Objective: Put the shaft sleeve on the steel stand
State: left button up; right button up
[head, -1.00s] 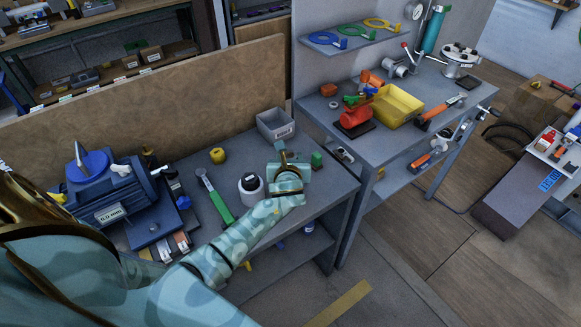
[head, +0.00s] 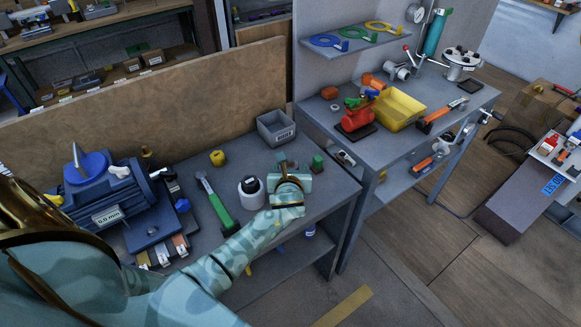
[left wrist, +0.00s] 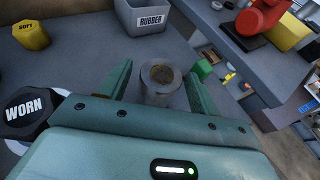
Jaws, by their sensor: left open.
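A grey hollow cylinder with a brownish bore, which looks like the shaft sleeve (left wrist: 160,82), stands upright on the near bench in the left wrist view. My left gripper (left wrist: 159,70) is open, with one finger on each side of the cylinder; I cannot tell whether either finger touches it. In the head view my left gripper (head: 291,174) is low over the bench's right part and hides most of what is between its fingers. A pale, round-topped metal piece (head: 461,60) on the far bench may be the steel stand; I cannot be sure. My right gripper is not in view.
A red valve (head: 357,112) and yellow tray (head: 398,108) stand on the far bench.

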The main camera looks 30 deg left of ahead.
pick_arm(q)
jog(key=p+v, duration=0.3)
jog(key=v, duration=0.8)
jog(key=shift+s+d, duration=0.1)
jog(key=shift+s, duration=0.05)
